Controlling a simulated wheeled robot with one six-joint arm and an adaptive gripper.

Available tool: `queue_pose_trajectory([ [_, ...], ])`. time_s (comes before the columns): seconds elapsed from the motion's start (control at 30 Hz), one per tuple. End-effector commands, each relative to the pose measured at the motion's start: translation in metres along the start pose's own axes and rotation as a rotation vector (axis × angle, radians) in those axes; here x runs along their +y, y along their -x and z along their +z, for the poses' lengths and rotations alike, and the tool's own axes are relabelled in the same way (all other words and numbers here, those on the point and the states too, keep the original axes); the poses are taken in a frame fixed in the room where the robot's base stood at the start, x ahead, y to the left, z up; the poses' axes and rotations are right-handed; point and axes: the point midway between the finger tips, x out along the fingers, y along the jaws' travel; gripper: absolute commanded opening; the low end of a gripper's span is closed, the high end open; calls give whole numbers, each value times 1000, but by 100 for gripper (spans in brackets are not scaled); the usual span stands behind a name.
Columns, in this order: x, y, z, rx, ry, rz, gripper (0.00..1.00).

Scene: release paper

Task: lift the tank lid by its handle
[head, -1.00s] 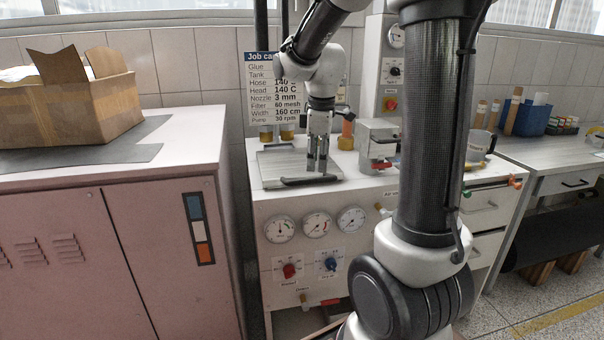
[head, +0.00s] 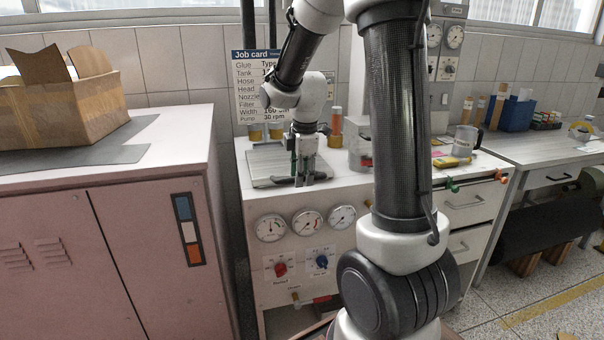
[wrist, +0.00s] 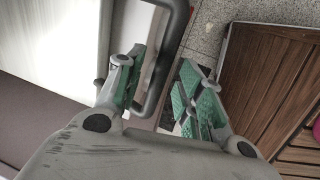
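The tank lid (head: 262,164) is a flat grey plate on top of the white glue machine, lying flat as far as I can tell. Its dark bar handle (head: 283,181) runs along the front edge. In the wrist view the handle (wrist: 176,38) is a dark loop standing off the pale lid (wrist: 52,40). My gripper (head: 304,181) is down at the right part of the handle. In the wrist view my gripper (wrist: 163,62) is open. Its green-padded fingers are apart, with the handle's long bar passing between them. I cannot tell whether either pad touches the bar.
A job card (head: 260,85) stands behind the lid. Gauges (head: 306,224) and knobs are on the machine's front. A pink cabinet (head: 140,240) with a cardboard box (head: 65,100) stands at left. A clear jug (head: 464,140) is at right. My arm hides part of the machine top.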

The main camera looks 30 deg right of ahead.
Motion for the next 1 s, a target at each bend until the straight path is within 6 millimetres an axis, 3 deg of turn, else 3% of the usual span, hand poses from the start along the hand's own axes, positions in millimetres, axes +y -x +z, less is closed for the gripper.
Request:
queue_pose_trajectory([
  [0.13, 0, 0, 0, 0, 0, 0, 37],
  [0.33, 0, 0, 0, 0, -1, 0, 1],
  [0.73, 4, 9, 0, 0, -1, 2, 0],
  [1.0, 28, 54, 0, 1, -3, 10, 0],
])
